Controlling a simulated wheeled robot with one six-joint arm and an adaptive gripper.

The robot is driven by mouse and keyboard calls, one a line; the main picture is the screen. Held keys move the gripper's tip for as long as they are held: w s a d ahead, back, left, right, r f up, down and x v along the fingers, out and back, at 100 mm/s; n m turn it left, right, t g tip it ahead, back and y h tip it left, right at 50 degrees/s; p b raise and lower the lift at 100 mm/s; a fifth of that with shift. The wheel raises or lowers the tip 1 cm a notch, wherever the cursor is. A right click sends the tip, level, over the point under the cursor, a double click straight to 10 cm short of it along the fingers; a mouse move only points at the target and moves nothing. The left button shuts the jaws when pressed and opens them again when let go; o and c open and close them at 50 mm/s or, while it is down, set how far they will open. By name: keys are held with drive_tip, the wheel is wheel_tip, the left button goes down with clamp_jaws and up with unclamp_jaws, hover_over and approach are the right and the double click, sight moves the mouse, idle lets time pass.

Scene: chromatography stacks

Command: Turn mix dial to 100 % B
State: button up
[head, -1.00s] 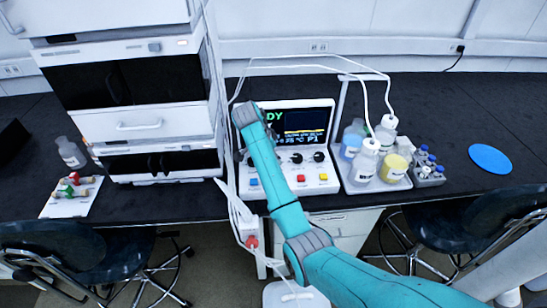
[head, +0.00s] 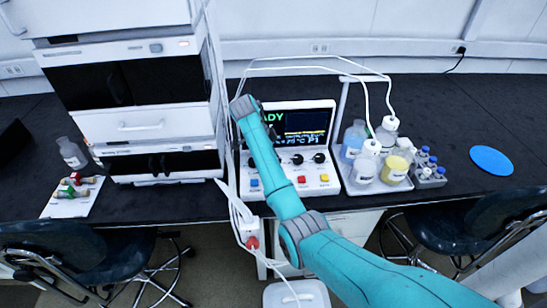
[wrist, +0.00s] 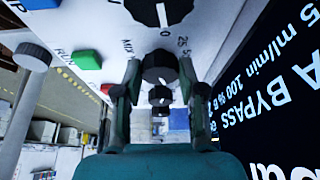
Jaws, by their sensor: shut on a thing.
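The instrument console (head: 330,178) stands on the bench with a tilted screen (head: 306,122) and a row of black dials. In the wrist view the mix dial (wrist: 160,67) is a black knob beside the letters MIX and the marks 25 and 50. My gripper (wrist: 160,80) has one finger on each side of this dial and is shut on it. The dial's pointer is not clear. The wrist view shows part of the screen (wrist: 270,90), with text including BYPASS and ml/min. In the head view my arm hides the gripper and the mix dial.
Another black dial (wrist: 160,12) and green (wrist: 86,60) and red buttons are close by. White bottles (head: 365,163) and a vial rack (head: 428,172) stand right of the console. A stacked instrument (head: 140,110) rises at left. White tubing loops above.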

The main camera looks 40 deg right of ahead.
drive_tip(key=o, duration=1.1)
drive_tip(key=shift+o, duration=0.2)
